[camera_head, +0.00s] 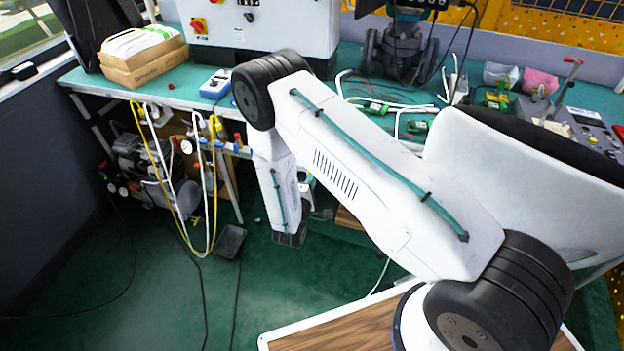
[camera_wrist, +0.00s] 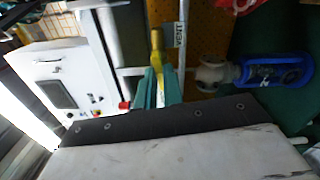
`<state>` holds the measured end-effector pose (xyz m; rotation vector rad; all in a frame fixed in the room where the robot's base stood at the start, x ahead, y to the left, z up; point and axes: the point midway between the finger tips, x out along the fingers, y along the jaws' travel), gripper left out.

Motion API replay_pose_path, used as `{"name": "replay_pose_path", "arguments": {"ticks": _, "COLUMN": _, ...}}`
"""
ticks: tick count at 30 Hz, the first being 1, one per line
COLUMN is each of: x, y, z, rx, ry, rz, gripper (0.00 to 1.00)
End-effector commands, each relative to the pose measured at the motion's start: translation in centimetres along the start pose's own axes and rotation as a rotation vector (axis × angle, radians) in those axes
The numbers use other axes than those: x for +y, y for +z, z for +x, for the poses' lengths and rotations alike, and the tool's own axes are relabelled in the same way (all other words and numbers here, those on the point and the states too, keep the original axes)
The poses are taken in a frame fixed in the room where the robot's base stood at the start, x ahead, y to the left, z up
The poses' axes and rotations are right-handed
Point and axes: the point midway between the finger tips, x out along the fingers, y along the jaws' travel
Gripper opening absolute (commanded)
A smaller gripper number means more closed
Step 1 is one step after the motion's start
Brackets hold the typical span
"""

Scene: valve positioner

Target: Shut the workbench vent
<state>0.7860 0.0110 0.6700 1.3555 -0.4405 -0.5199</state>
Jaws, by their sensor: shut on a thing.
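In the wrist view a yellow lever handle (camera_wrist: 157,50) runs up and down the picture, with its lower end between the teal fingers of my gripper (camera_wrist: 158,88). My gripper is shut on this handle. A white label reading VENT (camera_wrist: 180,35) stands just right of the lever, turned sideways. The valve body under the lever is not clear to see. In the head view my own arm covers the area under the bench, and the lever and fingertips cannot be made out there.
The green workbench (camera_head: 180,91) carries a white cabinet (camera_head: 265,30), boxes (camera_head: 145,60) and loose cables. Yellow and white hoses hang below it at left, near a compressor (camera_head: 150,160). In the wrist view a blue part (camera_wrist: 275,71) on a pale fitting lies right of the label.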

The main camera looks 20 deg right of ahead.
Motion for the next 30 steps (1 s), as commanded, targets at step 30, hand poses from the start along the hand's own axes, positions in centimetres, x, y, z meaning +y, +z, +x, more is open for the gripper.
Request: {"name": "replay_pose_path", "arguments": {"ticks": 30, "x": -0.05, "y": 0.02, "z": -0.04, "rx": 0.001, "ry": -0.001, "rz": -0.855, "gripper": 0.0}}
